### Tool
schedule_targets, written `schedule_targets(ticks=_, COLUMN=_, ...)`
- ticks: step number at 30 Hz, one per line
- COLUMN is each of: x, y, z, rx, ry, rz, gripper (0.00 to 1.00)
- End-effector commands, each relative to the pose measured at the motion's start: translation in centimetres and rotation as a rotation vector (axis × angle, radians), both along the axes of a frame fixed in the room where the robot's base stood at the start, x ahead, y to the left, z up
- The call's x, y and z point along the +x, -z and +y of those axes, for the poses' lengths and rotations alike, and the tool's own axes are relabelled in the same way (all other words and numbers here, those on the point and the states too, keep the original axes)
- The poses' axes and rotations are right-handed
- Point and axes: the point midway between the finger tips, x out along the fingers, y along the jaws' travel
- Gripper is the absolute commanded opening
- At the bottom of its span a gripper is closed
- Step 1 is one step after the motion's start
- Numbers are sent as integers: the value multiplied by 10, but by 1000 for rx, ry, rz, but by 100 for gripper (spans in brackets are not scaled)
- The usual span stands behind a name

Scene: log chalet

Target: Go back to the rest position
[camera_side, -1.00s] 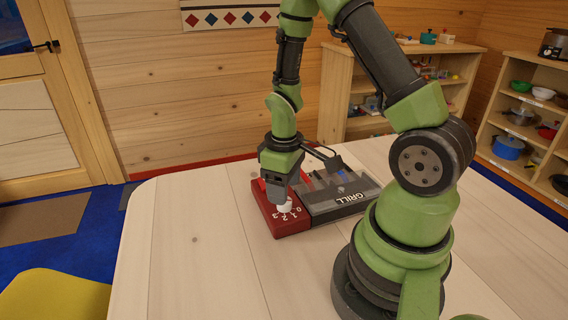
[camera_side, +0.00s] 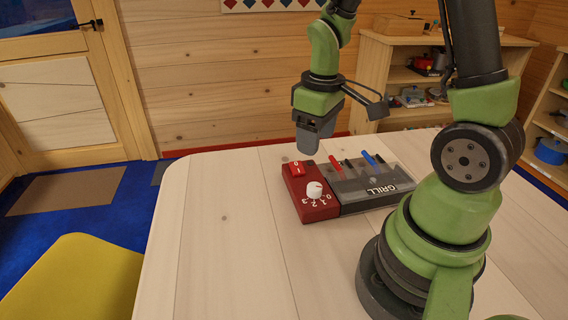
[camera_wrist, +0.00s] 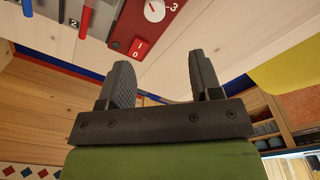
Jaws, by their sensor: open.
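My gripper (camera_side: 316,140) is up in the air above the far left end of the grill unit, clear of it. In the wrist view my gripper (camera_wrist: 165,85) shows two dark fingers apart with nothing between them. The grill unit has a red control panel (camera_side: 305,208) with a white knob (camera_side: 314,190) marked 0 to 3 and a red switch (camera_side: 297,169). The wrist view shows the knob (camera_wrist: 154,10) and the switch (camera_wrist: 138,47) marked 0 and 1. The grey grill body (camera_side: 352,192) carries red, blue and black sliders.
The pale wooden table (camera_side: 222,240) is bare to the left and in front of the grill. A wooden shelf (camera_side: 385,60) with toys stands behind it. A yellow seat (camera_side: 85,280) is at the lower left.

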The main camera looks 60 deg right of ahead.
Motion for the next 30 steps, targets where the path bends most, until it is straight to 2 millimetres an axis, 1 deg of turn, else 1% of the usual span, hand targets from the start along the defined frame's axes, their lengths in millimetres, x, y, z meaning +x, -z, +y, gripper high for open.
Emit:
schedule_targets(ticks=1, x=1, y=-15, z=6, rx=-5, ry=20, rz=-44, gripper=58)
schedule_targets(ticks=2, x=0, y=-24, z=11, rx=-3, ry=38, rz=-69, gripper=58)
schedule_targets(ticks=3, x=-1, y=-38, z=17, rx=0, ry=63, rz=-109, gripper=58)
schedule_targets(ticks=6, x=-10, y=-70, z=36, rx=25, ry=131, rz=-207, gripper=58)
schedule_targets(ticks=9, x=-24, y=-97, z=54, rx=69, ry=197, rz=-303, gripper=58)
schedule_targets(ticks=13, x=-46, y=-125, z=76, rx=150, ry=268, rz=-413, gripper=58)
schedule_targets(ticks=16, x=-63, y=-138, z=88, rx=215, ry=307, rz=-476, gripper=58)
schedule_targets(ticks=18, x=-72, y=-144, z=94, rx=254, ry=328, rz=-504, gripper=58)
schedule_targets(ticks=21, x=-81, y=-148, z=99, rx=291, ry=346, rz=-529, gripper=58)
schedule_targets(ticks=24, x=-85, y=-150, z=101, rx=308, ry=354, rz=-539, gripper=58)
schedule_targets(ticks=30, x=-85, y=-150, z=101, rx=310, ry=356, rz=-539, gripper=58)
